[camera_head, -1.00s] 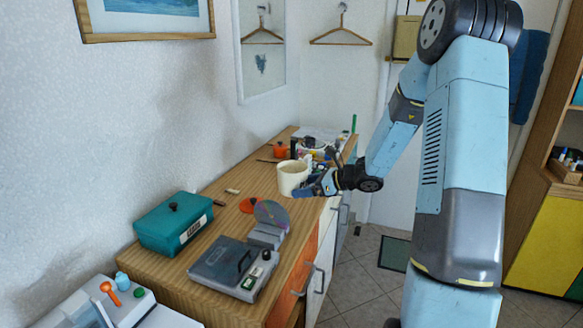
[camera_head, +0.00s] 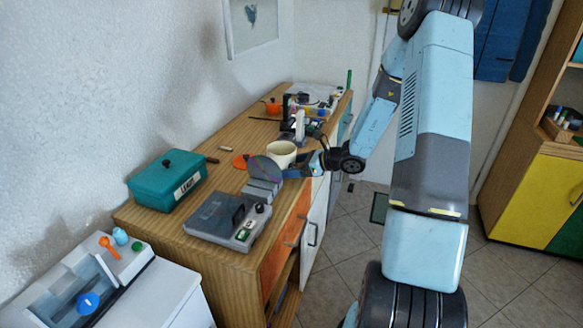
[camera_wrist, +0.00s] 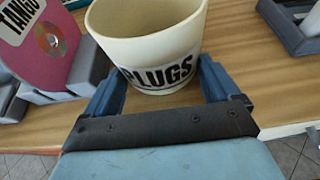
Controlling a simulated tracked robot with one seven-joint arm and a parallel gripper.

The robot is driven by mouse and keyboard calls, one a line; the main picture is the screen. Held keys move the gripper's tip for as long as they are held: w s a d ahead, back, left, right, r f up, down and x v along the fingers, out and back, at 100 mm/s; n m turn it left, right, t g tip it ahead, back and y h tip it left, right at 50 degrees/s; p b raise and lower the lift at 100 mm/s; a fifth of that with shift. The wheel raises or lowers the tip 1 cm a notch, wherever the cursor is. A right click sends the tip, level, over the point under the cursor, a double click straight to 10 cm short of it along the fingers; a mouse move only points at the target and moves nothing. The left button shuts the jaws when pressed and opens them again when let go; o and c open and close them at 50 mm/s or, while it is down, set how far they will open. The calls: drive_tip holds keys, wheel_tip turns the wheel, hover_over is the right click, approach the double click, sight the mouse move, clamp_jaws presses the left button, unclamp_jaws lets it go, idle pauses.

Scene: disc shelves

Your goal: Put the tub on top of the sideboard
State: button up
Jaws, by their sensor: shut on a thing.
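The tub (camera_head: 281,155) is a cream, open-topped pot marked PLUGS. It is upright over the front part of the wooden sideboard (camera_head: 228,225), close behind a disc in a grey stand. In the wrist view the tub (camera_wrist: 150,45) is between the two blue fingers, with its label facing me. My gripper (camera_head: 303,163) reaches in from the right and is shut on the tub; its fingers also show in the wrist view (camera_wrist: 158,88). The tub's base is low over the wood; I cannot tell whether it touches.
A disc (camera_head: 266,168) in a grey stand (camera_head: 262,188), a grey case (camera_head: 228,220) and a teal box (camera_head: 168,180) stand left of and in front of the tub. An orange piece (camera_head: 240,161) lies behind the disc. Several small items crowd the far end.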

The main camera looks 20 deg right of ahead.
drive_tip(key=shift+f, duration=0.1)
drive_tip(key=o, duration=0.9)
drive_tip(key=v, duration=1.2)
drive_tip(key=s+a+r+n+g+h, duration=0.4)
drive_tip(key=s+a+r+n+g, duration=0.2)
drive_tip(key=s+a+r+n, duration=0.65)
drive_tip(key=s+d+r+n+t+h, duration=0.2)
drive_tip(key=s+r+n+h, duration=0.1)
drive_tip(key=s+r+n, duration=0.3)
drive_tip(key=s+d+r+n+t+h, duration=0.1)
drive_tip(key=s+r+n+h, duration=0.2)
drive_tip(key=s+r+n, duration=0.3)
drive_tip(key=s, duration=0.4)
drive_tip(key=shift+d+r+n+t+h, duration=0.25)
drive_tip(key=shift+d+n+t+h, duration=0.1)
drive_tip(key=shift+d+t+h, duration=0.05)
